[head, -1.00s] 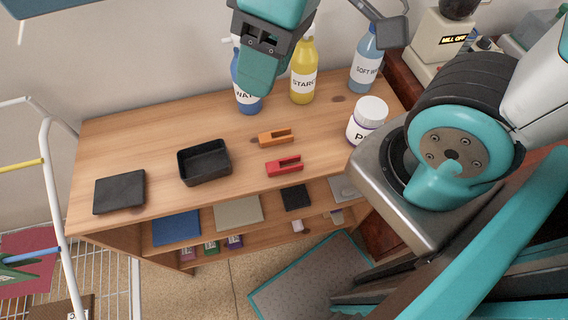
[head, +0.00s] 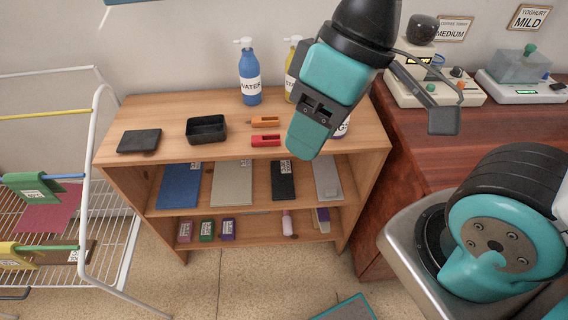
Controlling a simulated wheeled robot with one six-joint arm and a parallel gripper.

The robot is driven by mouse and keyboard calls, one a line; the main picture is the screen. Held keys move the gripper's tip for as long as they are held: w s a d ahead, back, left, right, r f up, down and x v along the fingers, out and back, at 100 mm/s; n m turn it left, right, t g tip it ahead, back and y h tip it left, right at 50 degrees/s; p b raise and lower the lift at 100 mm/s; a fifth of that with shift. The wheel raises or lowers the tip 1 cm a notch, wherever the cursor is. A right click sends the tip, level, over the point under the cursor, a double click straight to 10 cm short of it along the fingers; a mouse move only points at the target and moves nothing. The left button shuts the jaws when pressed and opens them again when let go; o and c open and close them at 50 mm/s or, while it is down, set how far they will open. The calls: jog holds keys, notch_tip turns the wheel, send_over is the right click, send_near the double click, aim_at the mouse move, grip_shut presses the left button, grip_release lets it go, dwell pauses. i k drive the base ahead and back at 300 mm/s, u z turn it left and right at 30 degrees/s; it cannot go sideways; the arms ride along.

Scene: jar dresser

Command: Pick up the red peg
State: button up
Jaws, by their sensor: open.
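The red peg (head: 267,140) lies on the wooden dresser top near its front edge, in the head view. An orange peg (head: 265,121) lies just behind it. My gripper (head: 298,150) hangs in front of the right part of the dresser top, to the right of the red peg and apart from it in the picture. It is open, and I see nothing held in it. Its height above the dresser cannot be told well. The gripper and arm hide part of a white jar (head: 342,128) and part of a yellow bottle (head: 292,70).
A black open box (head: 207,129) and a dark flat pad (head: 139,141) sit left of the pegs. A blue water bottle (head: 249,75) stands behind. Shelves below hold folders and small boxes. A white drying rack (head: 90,190) stands left; a reddish cabinet (head: 440,130) stands right.

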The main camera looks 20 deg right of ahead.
aim_at(264, 140)
jog(key=z, duration=0.05)
jog(key=k, duration=0.1)
jog(key=u, duration=2)
jog(key=i, duration=0.85)
jog(key=z, duration=2.1)
